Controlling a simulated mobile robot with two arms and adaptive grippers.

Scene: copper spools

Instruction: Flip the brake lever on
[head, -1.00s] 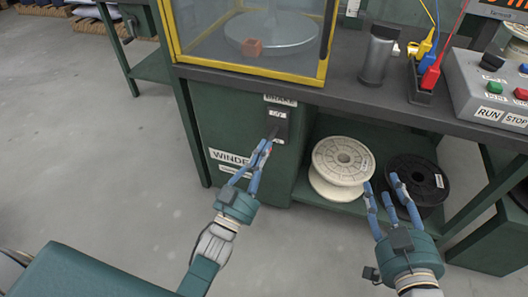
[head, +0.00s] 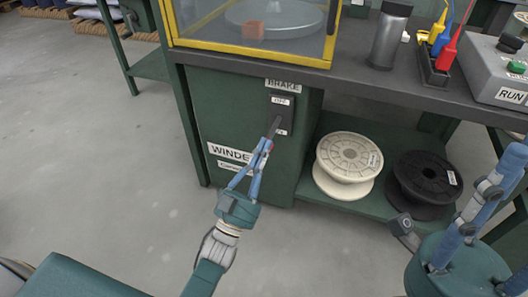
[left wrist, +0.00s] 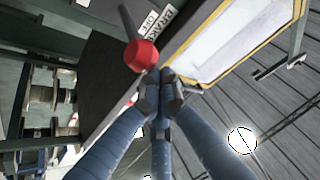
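The brake switch plate (head: 288,113) is on the green winder cabinet's front, under a BRAKE label (head: 283,86). An OFF label shows at its top; a lower label is mostly hidden. The dark brake lever (head: 275,127) sticks out and downward in the head view. Its red knob (left wrist: 141,55) shows clearly in the left wrist view. My left gripper (head: 267,144) is at the knob, its fingertips (left wrist: 160,92) drawn together just beside it; I cannot tell whether they touch. The knob is not between the fingers. My right gripper (head: 500,185) is open and empty, partly out of frame.
A white spool (head: 349,158) and a black spool (head: 424,178) lie on the lower shelf right of the cabinet. Above are the yellow-framed enclosure (head: 250,50), a dark cylinder (head: 390,35) and the RUN control box (head: 490,75).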

